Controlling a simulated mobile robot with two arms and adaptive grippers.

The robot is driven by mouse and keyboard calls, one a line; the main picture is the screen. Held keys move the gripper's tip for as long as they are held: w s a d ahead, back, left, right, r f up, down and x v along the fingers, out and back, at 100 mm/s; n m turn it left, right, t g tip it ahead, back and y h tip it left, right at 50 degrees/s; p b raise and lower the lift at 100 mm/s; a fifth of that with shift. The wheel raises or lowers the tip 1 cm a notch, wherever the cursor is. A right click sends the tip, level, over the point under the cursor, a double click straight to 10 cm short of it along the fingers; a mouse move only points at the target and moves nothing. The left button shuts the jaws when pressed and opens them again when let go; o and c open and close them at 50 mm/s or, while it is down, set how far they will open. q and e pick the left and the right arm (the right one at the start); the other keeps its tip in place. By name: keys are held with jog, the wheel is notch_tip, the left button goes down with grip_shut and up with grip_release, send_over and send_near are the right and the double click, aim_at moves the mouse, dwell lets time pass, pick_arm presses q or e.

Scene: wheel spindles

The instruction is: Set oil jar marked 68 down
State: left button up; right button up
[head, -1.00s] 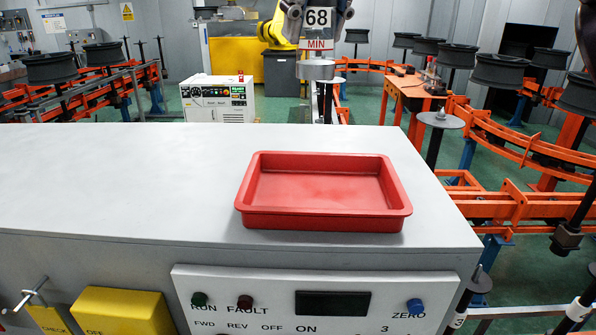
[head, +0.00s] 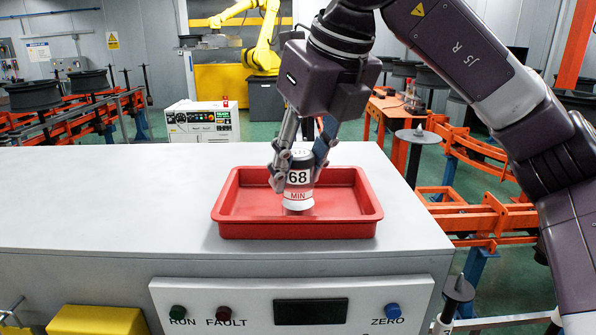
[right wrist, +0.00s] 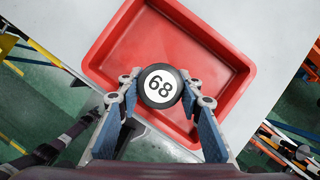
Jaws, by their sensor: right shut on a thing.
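The tray sits on a grey cabinet top (head: 110,195) with wide free room to its left. A control panel (head: 250,303) with buttons is on the cabinet front. Orange rails (head: 490,220) stand on the floor to the right.

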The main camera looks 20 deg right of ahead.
jog(key=shift+w+f, duration=0.2)
jog(key=shift+f, duration=0.4)
jog(key=shift+s, duration=0.1)
jog(key=o, duration=0.8)
pick_arm(q)
jog(key=shift+s, duration=0.2)
pick_arm(e)
jog(key=o, duration=0.4)
jog(key=shift+f, duration=0.1)
jog(key=shift+r, duration=0.3)
pick_arm(q)
jog(key=shift+s+a+f+b, duration=0.1)
jog(key=shift+s+f+b, duration=0.2)
jog(key=shift+f+b, duration=0.1)
pick_arm(e)
jog(key=v, duration=1.1)
jog(key=shift+s+r, duration=0.2)
jog(key=shift+r, duration=0.15)
